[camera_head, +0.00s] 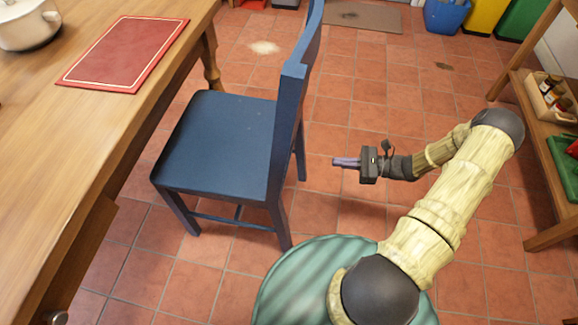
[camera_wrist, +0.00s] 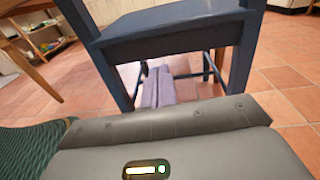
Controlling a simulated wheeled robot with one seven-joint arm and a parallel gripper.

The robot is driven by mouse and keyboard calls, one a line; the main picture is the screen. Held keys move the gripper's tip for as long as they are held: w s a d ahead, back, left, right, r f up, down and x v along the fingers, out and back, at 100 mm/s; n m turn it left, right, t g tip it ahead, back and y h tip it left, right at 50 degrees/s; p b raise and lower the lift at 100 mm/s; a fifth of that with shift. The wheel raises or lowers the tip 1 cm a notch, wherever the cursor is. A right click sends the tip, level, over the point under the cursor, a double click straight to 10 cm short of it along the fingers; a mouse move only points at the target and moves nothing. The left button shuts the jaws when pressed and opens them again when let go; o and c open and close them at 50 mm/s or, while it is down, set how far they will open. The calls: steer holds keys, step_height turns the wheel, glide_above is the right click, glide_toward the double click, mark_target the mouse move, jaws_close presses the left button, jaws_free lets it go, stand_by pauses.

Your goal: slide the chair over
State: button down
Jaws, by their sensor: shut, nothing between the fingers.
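The blue wooden chair (camera_head: 218,145) stands upright on the tiled floor beside the wooden table, its seat facing the table and its backrest (camera_head: 294,110) toward my arm. My gripper (camera_head: 335,162) is shut and empty, to the right of the chair behind its backrest, with a gap between the fingertips and the chair in the head view. In the wrist view the chair's seat and legs (camera_wrist: 170,45) are ahead, and my closed fingers (camera_wrist: 157,85) point at the space below the seat. The exact distance is hard to tell.
The wooden table (camera_head: 130,120) on the left holds a red mat (camera_head: 125,54) and a white pot (camera_head: 27,25). A wooden shelf (camera_head: 530,110) with bottles stands at the right. A blue bin (camera_head: 447,16) is at the back. The floor (camera_head: 400,95) behind the chair is clear.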

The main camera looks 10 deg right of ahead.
steer(key=shift+w+d+f+m+t, duration=0.1)
steer(key=shift+d+f+m+t, duration=0.15)
steer(key=shift+f, duration=0.15)
steer(key=shift+w+d+f+m+t, duration=0.15)
steer(key=shift+f+t, duration=0.1)
steer(key=shift+f, duration=0.15)
steer(key=shift+a, duration=0.1)
steer(key=x, duration=1.3)
steer(key=shift+a+r+p, duration=0.15)
steer(key=shift+a+p, duration=0.1)
steer(key=shift+p, duration=0.15)
steer(key=shift+a, duration=0.1)
